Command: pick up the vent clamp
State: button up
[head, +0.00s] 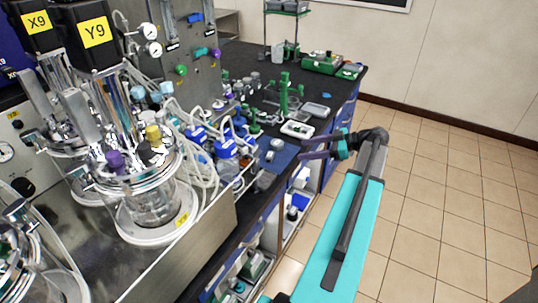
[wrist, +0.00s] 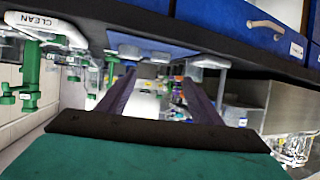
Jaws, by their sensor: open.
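I cannot make out the vent clamp for certain in either view; small parts on the bench are too tiny to tell apart. My gripper (head: 304,148) reaches from the right over the bench's front edge, beside the blue mat (head: 285,158) and near the white tray (head: 297,130). In the wrist view my gripper (wrist: 160,78) shows two dark purple fingers spread apart. No held thing is clear between them; a pale object and several small coloured items show behind the gap.
A glass bioreactor (head: 150,200) with a steel lid stands at the left. Blue-capped bottles (head: 226,150) and tubing crowd the bench beside it. A green stand (head: 284,95) rises farther back. The tiled floor (head: 450,190) at right is clear.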

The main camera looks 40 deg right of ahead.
jog(key=shift+w, duration=0.15)
jog(key=p, duration=0.3)
send_near(270, 154)
jog(key=shift+x, duration=1.4)
jog(key=shift+f, duration=0.15)
jog(key=shift+w+a+f+p, duration=0.1)
jog(key=shift+w+a+p, duration=0.35)
jog(key=shift+w, duration=0.25)
jog(key=p+x, duration=0.1)
jog(key=x, duration=0.1)
jog(key=shift+w+a, duration=0.15)
jog(key=shift+w, duration=0.1)
jog(key=shift+w+a+f+p, duration=0.2)
jog(key=shift+w+f+p, duration=0.1)
jog(key=shift+f, duration=0.05)
